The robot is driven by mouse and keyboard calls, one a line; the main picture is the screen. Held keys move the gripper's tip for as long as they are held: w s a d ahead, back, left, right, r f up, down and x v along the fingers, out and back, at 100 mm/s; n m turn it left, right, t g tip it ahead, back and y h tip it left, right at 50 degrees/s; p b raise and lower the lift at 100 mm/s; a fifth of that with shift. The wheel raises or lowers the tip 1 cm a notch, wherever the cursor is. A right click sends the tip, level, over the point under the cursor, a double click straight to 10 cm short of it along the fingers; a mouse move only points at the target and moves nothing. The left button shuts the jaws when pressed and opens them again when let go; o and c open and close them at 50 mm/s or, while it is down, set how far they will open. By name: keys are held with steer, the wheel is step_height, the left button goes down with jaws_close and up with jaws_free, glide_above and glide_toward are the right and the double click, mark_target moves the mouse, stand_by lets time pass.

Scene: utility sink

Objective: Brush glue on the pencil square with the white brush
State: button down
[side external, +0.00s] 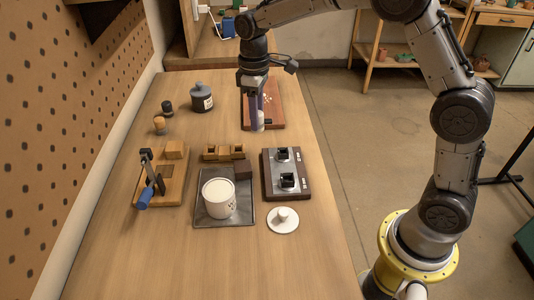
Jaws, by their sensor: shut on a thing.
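My gripper (256,100) points down over the left edge of a reddish-brown board (285,110) at the back of the bench. It is shut on the white brush (259,126), whose pale lower end shows below the purple-blue fingers; the rest is mostly hidden. I cannot tell whether the brush touches the board. Small pale marks (267,98) show on the board, but no pencil square can be made out. A white open pot (218,200), with white contents, stands on a dark tray (242,213).
A white knobbed lid (283,221) lies right of the tray. A dark-wood holder with metal plates and black sockets (268,183) stands behind it. The front bench is clear.

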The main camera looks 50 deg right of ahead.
steer(key=d+m, duration=0.1)
steer(key=m, duration=0.1)
steer(key=d+m, duration=0.1)
steer(key=m, duration=0.1)
steer(key=shift+w+f, duration=0.15)
steer(key=shift+f, duration=0.25)
steer(key=m, duration=0.4)
steer(key=shift+w+f+m, duration=0.1)
steer(key=shift+m, duration=0.2)
steer(key=shift+r+m, duration=0.3)
steer(key=shift+r, duration=0.05)
steer(key=w+a+r, duration=0.4)
steer(key=w+a, duration=0.8)
steer(key=a, duration=0.3)
steer(key=shift+n, duration=0.6)
steer(key=shift+a+f, duration=1.15)
steer(key=shift+f, duration=0.65)
steer(key=shift+a+f, duration=1.1)
steer(key=shift+f, duration=0.65)
steer(key=shift+a+f, duration=1.15)
steer(key=shift+f, duration=0.65)
steer(key=shift+w+a+f, duration=0.3)
steer(key=shift+w+f, duration=0.05)
steer(key=shift+f, duration=0.3)
steer(key=shift+w+a+r, duration=0.15)
steer(key=shift+w+a, duration=0.9)
steer(key=shift+w, duration=0.05)
